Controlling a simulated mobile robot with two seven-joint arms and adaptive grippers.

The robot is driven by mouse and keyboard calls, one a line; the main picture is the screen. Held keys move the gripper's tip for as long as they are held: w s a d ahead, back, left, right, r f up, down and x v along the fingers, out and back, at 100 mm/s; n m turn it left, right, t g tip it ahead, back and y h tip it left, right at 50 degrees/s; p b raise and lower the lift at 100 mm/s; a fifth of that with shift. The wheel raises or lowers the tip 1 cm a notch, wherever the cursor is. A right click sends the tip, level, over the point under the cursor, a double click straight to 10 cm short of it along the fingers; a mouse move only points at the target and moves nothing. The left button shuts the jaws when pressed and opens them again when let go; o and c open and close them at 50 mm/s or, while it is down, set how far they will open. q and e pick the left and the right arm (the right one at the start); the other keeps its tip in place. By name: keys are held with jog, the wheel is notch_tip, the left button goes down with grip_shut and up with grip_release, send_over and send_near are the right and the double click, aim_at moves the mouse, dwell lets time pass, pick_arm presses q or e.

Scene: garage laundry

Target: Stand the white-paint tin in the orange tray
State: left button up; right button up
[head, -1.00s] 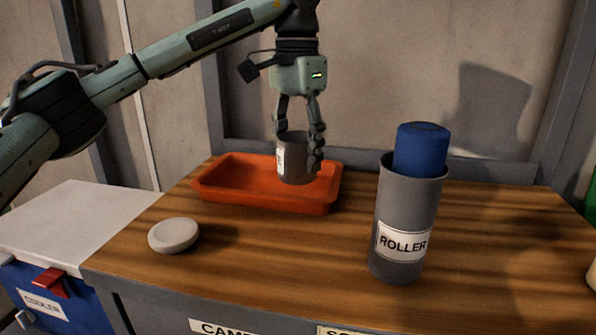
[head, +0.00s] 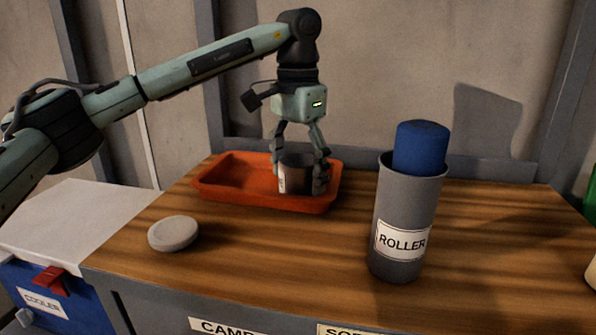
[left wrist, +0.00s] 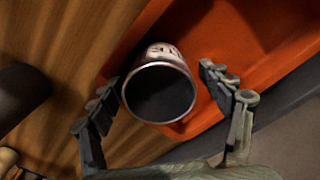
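The white-paint tin (head: 297,178) is a small grey tin with a pale label, upright inside the right part of the orange tray (head: 215,190). Its base appears to be on the tray floor. In the left wrist view the tin (left wrist: 160,92) shows its dark round top and metal rim, with part of the label visible. My left gripper (head: 300,180) points down around the tin. In the left wrist view its fingers (left wrist: 160,85) are spread on both sides, with narrow gaps to the tin. My right gripper is not in view.
A grey ROLLER holder (head: 402,215) with a blue cylinder (head: 420,148) stands right of the tray. A pale round disc (head: 173,233) lies front left on the wooden bench top (head: 270,260). A blue cooler (head: 55,290) stands at left. The bench front middle is clear.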

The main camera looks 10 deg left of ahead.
pick_arm(q)
jog(key=shift+r, duration=0.1)
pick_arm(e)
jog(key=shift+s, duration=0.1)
pick_arm(q)
jog(key=shift+r, duration=0.3)
notch_tip(320, 180, up, 12)
jog(key=p, duration=0.1)
jog(key=shift+f, duration=0.25)
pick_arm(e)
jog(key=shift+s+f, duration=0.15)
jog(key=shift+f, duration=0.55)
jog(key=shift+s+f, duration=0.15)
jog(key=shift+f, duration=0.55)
